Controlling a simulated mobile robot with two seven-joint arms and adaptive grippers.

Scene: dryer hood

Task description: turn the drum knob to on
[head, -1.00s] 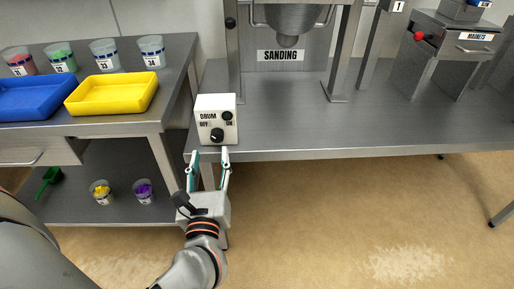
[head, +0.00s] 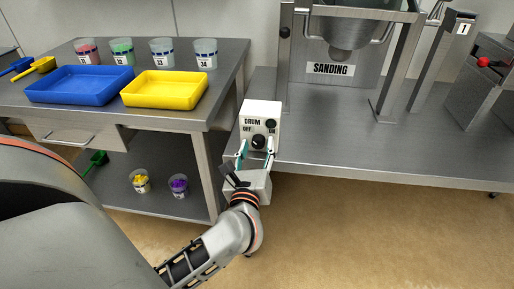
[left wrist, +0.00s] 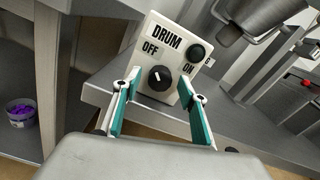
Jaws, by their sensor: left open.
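The white drum box (head: 262,112) stands at the left front of the steel bench, marked DRUM, OFF and ON. Its black knob (head: 258,142) sits low on the front face, and it also shows in the left wrist view (left wrist: 159,78). There the knob's white mark points up and left, toward OFF. A dark round part (left wrist: 196,54) sits above ON. My left gripper (head: 256,148) is open in front of the box. Its teal-padded fingers stand on either side of the knob's line, and I see a gap between them and the knob. My right gripper is not in view.
A side table on the left bears blue (head: 80,84) and yellow (head: 165,90) trays and several numbered cups. The SANDING machine (head: 350,30) stands behind the box to the right. The bench front (head: 400,160) right of the box is clear.

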